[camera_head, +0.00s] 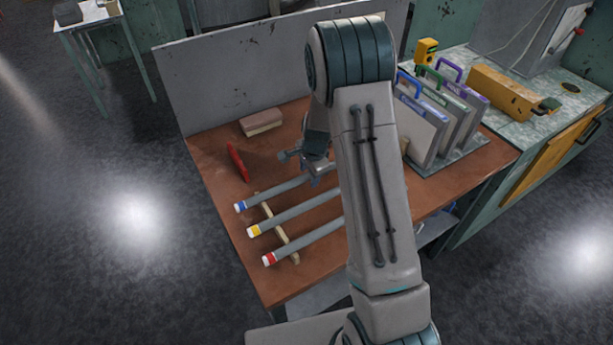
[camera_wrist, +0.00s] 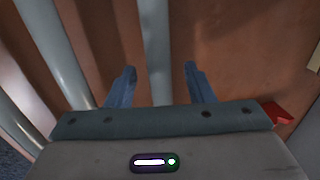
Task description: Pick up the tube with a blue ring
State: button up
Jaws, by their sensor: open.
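The tube with a blue ring (camera_head: 270,195) lies at the back of a row of three grey tubes, its blue-ringed, white-tipped end pointing left. A tube with a yellow ring (camera_head: 290,215) and a tube with a red ring (camera_head: 305,242) lie in front of it. My gripper (camera_head: 301,169) is open near the right part of the blue-ringed tube. In the wrist view, a tube (camera_wrist: 154,40) runs between the two spread fingers (camera_wrist: 160,70); its ring is out of sight, but it appears to be the blue-ringed one. My arm hides the tubes' right ends.
The tubes rest across a wooden rack (camera_head: 277,228) on the brown table (camera_head: 215,160). A red object (camera_head: 237,163) and a pinkish block (camera_head: 261,122) stand behind them. Upright binders (camera_head: 440,115) are at right. A grey panel (camera_head: 230,80) borders the table's back.

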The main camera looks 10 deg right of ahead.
grip_shut()
